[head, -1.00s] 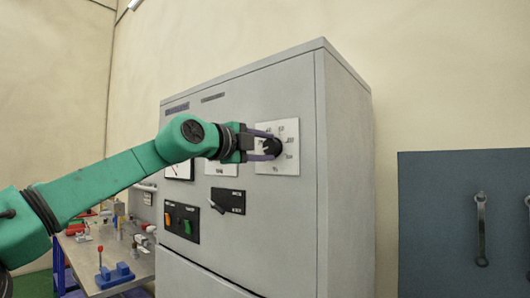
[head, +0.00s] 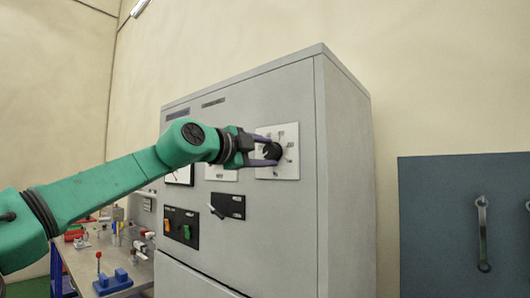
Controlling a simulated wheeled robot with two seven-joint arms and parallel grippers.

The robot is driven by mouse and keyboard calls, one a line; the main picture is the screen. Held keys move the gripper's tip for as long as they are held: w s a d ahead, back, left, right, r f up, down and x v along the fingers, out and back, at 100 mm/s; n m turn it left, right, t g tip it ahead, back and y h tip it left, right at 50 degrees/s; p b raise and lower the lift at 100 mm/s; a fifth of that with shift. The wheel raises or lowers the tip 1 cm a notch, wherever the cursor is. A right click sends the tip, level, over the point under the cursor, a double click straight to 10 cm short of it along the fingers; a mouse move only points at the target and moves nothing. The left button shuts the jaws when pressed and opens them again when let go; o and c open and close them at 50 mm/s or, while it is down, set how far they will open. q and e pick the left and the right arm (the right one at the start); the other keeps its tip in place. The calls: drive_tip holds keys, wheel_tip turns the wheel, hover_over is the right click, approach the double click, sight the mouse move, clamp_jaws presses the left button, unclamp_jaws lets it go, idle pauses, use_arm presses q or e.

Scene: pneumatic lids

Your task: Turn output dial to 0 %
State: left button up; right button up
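The output dial (head: 276,151) is a black round knob on a white square scale plate (head: 291,170), high on the grey cabinet's front, near its right edge. My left gripper (head: 268,152) reaches it from the left, one purple finger above the knob and one below. The fingers look closed on the knob's sides. The fingers and knob hide part of the scale, and its marks are too small to read. I cannot make out which way the dial points. My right gripper is out of view.
The grey cabinet (head: 345,180) also carries a black selector switch plate (head: 232,205), an orange and green button panel (head: 181,227) and gauges partly behind my arm. A cluttered workbench (head: 125,290) stands lower left.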

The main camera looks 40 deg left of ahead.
use_arm(q)
drive_tip(key=shift+o, duration=1.2)
drive_tip(key=s+b, duration=0.5)
drive_tip(key=s, duration=0.9)
drive_tip(key=shift+s+b, duration=0.3)
drive_tip(key=shift+b, duration=0.1)
drive_tip(key=shift+d, duration=0.15)
